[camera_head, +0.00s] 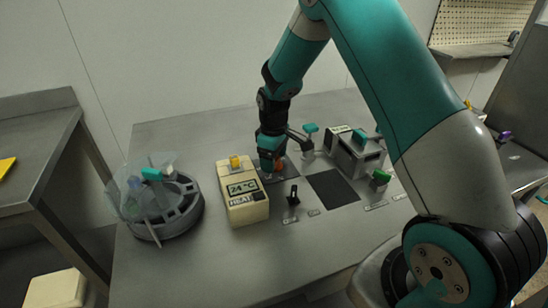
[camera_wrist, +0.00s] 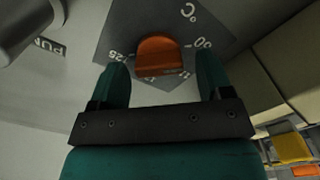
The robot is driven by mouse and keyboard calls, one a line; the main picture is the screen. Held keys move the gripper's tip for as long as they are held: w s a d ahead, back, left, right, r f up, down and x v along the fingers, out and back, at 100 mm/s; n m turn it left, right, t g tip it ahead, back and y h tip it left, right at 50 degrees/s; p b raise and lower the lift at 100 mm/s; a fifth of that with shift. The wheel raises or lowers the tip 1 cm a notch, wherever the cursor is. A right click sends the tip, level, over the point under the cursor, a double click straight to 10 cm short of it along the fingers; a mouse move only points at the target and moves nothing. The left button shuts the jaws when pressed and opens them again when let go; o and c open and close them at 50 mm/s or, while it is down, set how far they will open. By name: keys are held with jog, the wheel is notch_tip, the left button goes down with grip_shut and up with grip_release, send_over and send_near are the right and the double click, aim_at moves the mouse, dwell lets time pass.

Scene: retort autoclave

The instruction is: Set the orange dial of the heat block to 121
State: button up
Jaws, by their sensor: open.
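The orange dial (camera_wrist: 158,57) sits on a dark grey scale plate (camera_wrist: 112,40) in the wrist view. The plate carries white marks, among them "°C", "90" and "125"; the marks nearest my gripper are partly hidden or unreadable. My gripper (camera_wrist: 162,62) is open, its two fingers on either side of the dial with a gap on each side. In the head view my gripper (camera_head: 270,166) points down at the plate, and the dial (camera_head: 280,165) shows only in part beside it. The cream heat block (camera_head: 246,212), labelled HEAT, stands left of it; its display reads 24 °C.
A yellow knob (camera_head: 235,162) tops the heat block. A round grey vessel (camera_head: 188,220) with a clear lid stands at the left. A black switch (camera_head: 293,197) is in front of my gripper. A grey boxed unit (camera_head: 357,160) stands to the right. The front of the bench is clear.

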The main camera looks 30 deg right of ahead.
jog(key=shift+f, duration=0.1)
jog(key=c, duration=0.9)
